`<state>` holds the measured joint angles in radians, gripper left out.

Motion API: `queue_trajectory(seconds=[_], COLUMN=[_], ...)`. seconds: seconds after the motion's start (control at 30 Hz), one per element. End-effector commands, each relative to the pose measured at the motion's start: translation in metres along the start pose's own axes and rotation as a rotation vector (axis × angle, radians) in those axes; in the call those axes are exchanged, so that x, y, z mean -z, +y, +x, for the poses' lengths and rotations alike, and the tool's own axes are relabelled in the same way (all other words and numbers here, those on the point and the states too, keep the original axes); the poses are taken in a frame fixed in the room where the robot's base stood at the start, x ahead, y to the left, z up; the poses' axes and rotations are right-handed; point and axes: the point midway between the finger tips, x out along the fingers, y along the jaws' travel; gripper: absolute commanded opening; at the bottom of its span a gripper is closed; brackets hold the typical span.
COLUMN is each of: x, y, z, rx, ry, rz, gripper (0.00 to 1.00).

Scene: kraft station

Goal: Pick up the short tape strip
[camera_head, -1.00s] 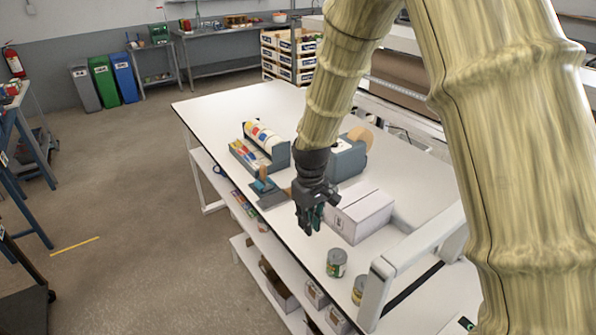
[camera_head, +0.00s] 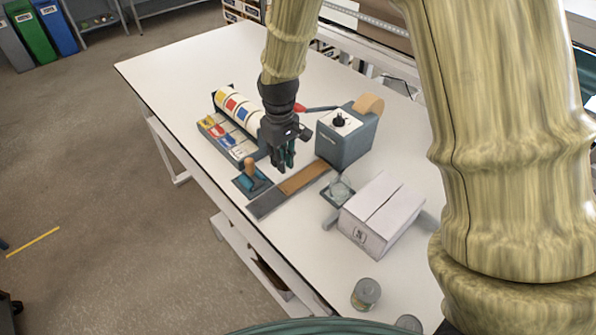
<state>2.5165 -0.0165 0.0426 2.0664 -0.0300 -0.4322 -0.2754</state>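A short brown tape strip (camera_head: 304,177) lies flat on the white table, at the near end of the blue-grey tape dispenser (camera_head: 346,137). A dark grey flat strip (camera_head: 265,203) continues its line toward the table's front edge. My gripper (camera_head: 284,168) points down with dark green fingers, and its tips show just above and left of the brown strip in the picture. I see nothing held between the fingers. Their gap is too small in this view to tell open from shut. The height of the tips above the table is unclear.
A rack of coloured label rolls (camera_head: 235,108) and a wooden-handled stamp (camera_head: 252,174) on a dark pad stand to the left. A closed white carton (camera_head: 382,214), a small glass dish (camera_head: 340,190) and a can (camera_head: 366,293) are at right. The far left tabletop is clear.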

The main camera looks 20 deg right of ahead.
Motion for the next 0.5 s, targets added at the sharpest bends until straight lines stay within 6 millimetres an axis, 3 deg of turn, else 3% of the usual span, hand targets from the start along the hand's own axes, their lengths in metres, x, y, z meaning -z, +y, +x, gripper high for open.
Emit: queue_trajectory(seconds=[0.3, 0.5], x=[0.014, 0.018], y=[0.003, 0.005], z=[0.047, 0.056], rx=[0.005, 0.006], ry=[-0.013, -0.017], rz=[-0.003, -0.002], gripper=[0.13, 0.13])
